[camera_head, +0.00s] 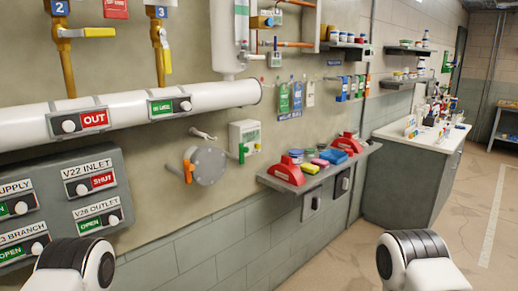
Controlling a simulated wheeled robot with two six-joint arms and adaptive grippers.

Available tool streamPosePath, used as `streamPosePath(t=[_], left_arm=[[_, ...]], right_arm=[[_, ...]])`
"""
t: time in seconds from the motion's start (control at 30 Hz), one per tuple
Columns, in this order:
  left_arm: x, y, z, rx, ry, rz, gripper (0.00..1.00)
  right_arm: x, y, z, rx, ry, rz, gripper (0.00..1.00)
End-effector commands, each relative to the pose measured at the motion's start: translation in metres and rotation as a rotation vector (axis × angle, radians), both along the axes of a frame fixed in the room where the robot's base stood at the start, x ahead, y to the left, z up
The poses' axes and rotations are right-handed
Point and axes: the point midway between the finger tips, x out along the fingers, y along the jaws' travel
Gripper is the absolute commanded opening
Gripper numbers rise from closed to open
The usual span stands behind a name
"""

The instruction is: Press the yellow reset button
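I cannot make out a clearly marked yellow reset button. A shelf (270,181) on the wall holds a small yellow block (309,168) among several coloured items; I cannot tell what the block is. A white and green wall box (244,132) hangs left of the shelf, and its small details are too small to read. Parts of my two arms show at the bottom left and bottom right. Neither gripper shows, and both arms' visible parts are apart from the wall and shelf.
A grey panel (62,170) with labelled switches is at left, below a white pipe (130,118). A round grey plate (208,166) with an orange handle (188,171) is on the wall. A cluttered counter (395,133) stands at right. The floor (350,240) in front is clear.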

Motion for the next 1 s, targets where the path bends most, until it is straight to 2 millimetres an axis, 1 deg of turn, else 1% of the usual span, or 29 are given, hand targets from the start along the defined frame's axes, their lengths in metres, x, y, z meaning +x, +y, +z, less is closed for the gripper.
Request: streamPosePath(t=[0.03,0.07,1.0], left_arm=[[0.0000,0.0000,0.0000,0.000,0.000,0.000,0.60],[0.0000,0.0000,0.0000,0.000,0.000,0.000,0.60],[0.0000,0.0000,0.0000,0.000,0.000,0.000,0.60]], right_arm=[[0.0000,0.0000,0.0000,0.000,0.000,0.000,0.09],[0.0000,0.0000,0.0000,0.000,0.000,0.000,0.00],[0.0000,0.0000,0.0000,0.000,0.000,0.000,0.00]])
